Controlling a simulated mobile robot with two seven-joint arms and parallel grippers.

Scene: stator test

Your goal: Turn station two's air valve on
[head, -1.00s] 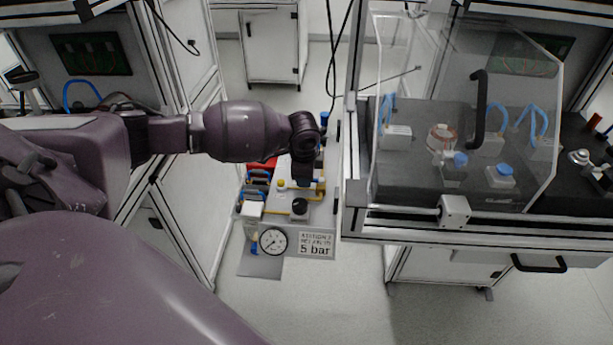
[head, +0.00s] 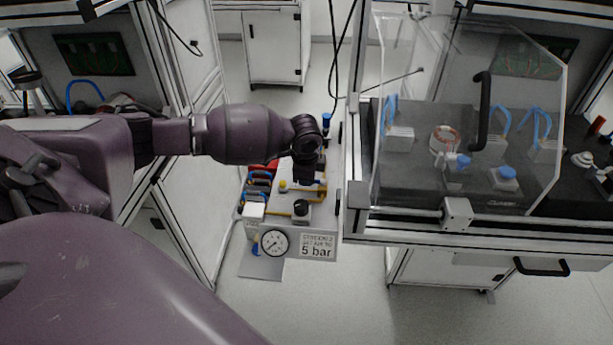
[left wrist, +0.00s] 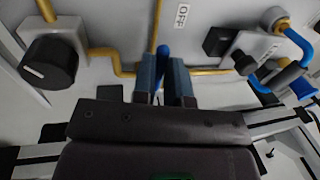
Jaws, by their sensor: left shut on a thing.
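My left gripper (head: 304,181) reaches down over the air panel (head: 250,231) between the two benches. In the left wrist view its two fingers (left wrist: 166,78) are shut on a blue valve handle (left wrist: 163,51). Most of the handle is hidden between the fingers. The handle meets a yellow pipe (left wrist: 155,30), and an OFF label (left wrist: 183,15) lies just beyond it. In the head view the arm and gripper hide the handle. A round gauge (head: 275,242) sits on the panel's front; its reading is too small to tell. My right gripper is not in view.
A black knob (head: 301,208) stands close in front of the gripper, also seen in the left wrist view (left wrist: 50,62). A sign (head: 317,246) reads 5 bar. A blue hose (left wrist: 297,40) is at right. A clear guard (head: 465,110) covers the right bench.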

